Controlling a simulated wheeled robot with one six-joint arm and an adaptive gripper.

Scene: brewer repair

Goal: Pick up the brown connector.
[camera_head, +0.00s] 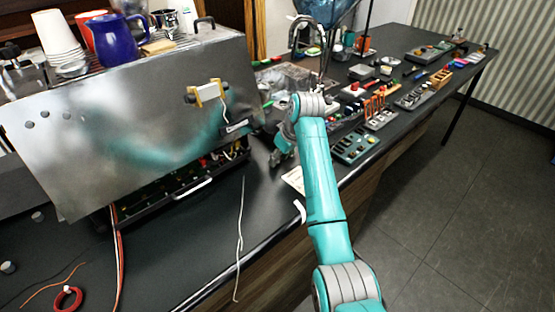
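I cannot make out a brown connector for certain. My teal arm reaches across the dark bench, and its wrist bends down beside the right end of the steel brewer (130,120). My gripper (277,160) hangs low over the bench, close to the brewer's open lower bay. It is small and dark here, and I cannot tell whether its fingers are open or hold anything. A yellow and white part (207,93) is on the brewer's front panel.
A board with dark sockets (355,146) and several small parts lie right of my arm. Orange upright pieces (376,107) stand behind it. A red ring (67,298) lies front left.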

